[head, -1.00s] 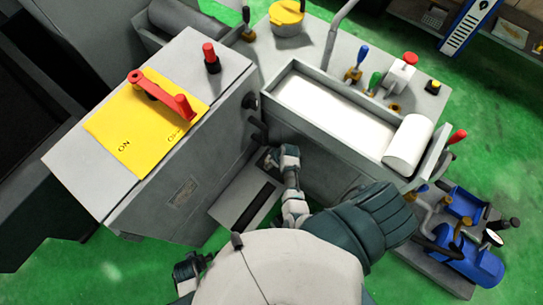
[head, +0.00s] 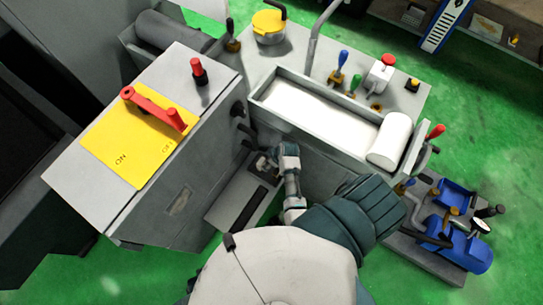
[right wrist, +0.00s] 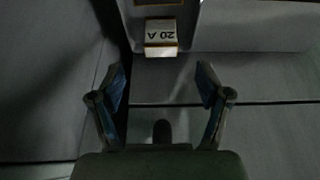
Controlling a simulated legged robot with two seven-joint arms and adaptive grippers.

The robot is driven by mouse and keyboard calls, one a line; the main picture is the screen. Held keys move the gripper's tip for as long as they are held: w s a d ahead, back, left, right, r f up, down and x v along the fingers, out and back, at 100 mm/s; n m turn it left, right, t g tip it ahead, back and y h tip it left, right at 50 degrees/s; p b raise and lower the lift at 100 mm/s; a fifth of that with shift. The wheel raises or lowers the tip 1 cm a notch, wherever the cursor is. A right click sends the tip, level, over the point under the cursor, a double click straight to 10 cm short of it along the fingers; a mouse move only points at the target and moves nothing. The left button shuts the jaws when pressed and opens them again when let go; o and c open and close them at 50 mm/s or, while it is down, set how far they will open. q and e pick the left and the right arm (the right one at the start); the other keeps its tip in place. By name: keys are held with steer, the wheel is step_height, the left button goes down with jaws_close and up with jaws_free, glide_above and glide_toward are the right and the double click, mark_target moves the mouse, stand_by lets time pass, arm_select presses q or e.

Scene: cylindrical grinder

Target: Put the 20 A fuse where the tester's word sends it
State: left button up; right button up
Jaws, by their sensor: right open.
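The 20 A fuse (right wrist: 161,37) shows in the right wrist view as a small pale block with a "20 A" label, upside down in the picture. It sits at the edge of a grey panel, beyond my right gripper (right wrist: 162,80). That gripper is open, its two fingers spread below and to either side of the fuse, not touching it. In the head view my right gripper (head: 264,162) is low, beside the grey cabinet's side. The fuse cannot be made out there. My left gripper is not in view. I cannot make out a tester.
A grey cabinet with a yellow ON plate (head: 130,150) and red handle (head: 155,108) stands left. A grinder bed with a white trough (head: 315,115), levers and a red button (head: 388,60) is at right.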

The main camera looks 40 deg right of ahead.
steer(key=shift+m+h, duration=0.7)
steer(key=shift+m, duration=0.1)
steer(key=s+a+f, duration=0.1)
steer(key=s+f, duration=0.1)
steer(key=s, duration=0.1)
steer(key=s+a+f, duration=0.1)
steer(key=s+f, duration=0.1)
steer(key=s, duration=0.1)
steer(key=s+a+f, duration=0.2)
steer(key=s+f, duration=0.1)
steer(key=s+f+g, duration=0.1)
steer(key=s+f, duration=0.4)
steer(key=s, duration=0.2)
steer(key=s+a+f+g, duration=0.1)
steer(key=s+f, duration=0.4)
steer(key=s, duration=0.3)
steer(key=shift+a+m+g, duration=0.25)
steer(key=shift+m+g, duration=0.05)
